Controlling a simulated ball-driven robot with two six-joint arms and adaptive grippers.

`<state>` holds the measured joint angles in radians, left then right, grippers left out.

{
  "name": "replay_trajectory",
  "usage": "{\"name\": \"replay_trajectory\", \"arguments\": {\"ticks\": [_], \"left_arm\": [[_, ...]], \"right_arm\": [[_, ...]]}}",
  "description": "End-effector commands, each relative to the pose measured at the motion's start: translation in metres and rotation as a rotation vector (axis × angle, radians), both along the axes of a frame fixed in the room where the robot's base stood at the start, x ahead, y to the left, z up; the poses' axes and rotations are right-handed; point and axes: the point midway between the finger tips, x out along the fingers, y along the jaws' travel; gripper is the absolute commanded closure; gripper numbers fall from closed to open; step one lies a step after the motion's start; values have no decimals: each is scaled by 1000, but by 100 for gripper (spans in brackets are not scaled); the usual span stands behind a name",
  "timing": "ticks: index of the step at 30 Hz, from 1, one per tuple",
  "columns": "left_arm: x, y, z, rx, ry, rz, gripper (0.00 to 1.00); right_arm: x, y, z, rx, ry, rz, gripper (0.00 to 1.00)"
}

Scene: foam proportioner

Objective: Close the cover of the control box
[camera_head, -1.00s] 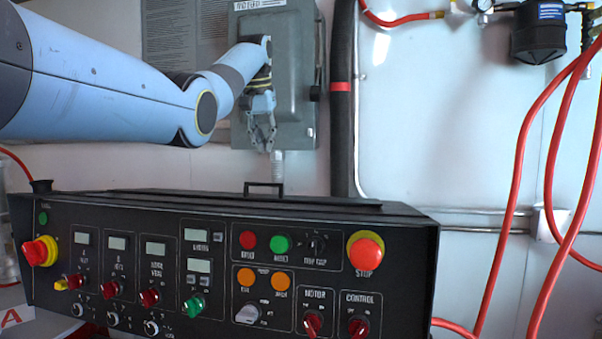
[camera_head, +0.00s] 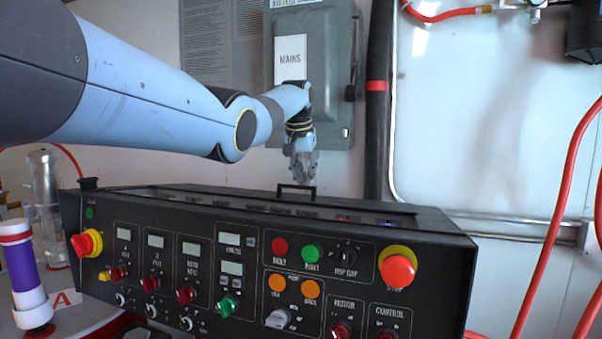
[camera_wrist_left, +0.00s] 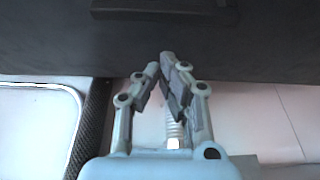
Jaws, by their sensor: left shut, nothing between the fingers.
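The control box (camera_head: 245,225) is a black console with a front panel of buttons, knobs and small displays. Its top shows a long dark strip with small labels and red and blue spots. A black bar handle (camera_head: 297,187) stands up at the middle of the top; I cannot tell how far the cover is open. My left gripper (camera_head: 303,178) points down just above or behind the handle, shut and empty. In the left wrist view the left gripper (camera_wrist_left: 163,72) has its fingertips close together, below a dark panel (camera_wrist_left: 50,45). My right gripper is not in view.
A grey mains box (camera_head: 335,60) hangs on the wall behind my left arm, beside a thick black pipe (camera_head: 378,130). Red hoses (camera_head: 560,200) hang at the right. A purple and white bottle (camera_head: 24,275) stands at the left.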

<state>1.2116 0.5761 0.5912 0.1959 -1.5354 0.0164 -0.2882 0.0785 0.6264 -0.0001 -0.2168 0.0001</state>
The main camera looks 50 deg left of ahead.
Motion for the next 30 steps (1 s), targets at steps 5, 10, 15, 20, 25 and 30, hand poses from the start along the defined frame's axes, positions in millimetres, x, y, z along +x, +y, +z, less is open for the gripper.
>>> {"name": "replay_trajectory", "arguments": {"ticks": [5, 10, 15, 20, 25, 30], "left_arm": [[-10, -5, 2, 2, 1, -2, 100], [-21, -11, 5, 3, 3, -2, 100], [-28, -16, 6, 0, 4, -3, 100], [-30, -17, 6, 0, 3, -5, 100], [-30, -17, 6, 0, 2, -4, 100], [-32, -15, 6, 0, 2, -4, 100]], "right_arm": [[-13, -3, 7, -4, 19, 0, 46], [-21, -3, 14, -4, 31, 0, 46], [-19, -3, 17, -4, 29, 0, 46], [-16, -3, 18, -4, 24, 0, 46], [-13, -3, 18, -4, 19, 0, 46], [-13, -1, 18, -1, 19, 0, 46]]}}
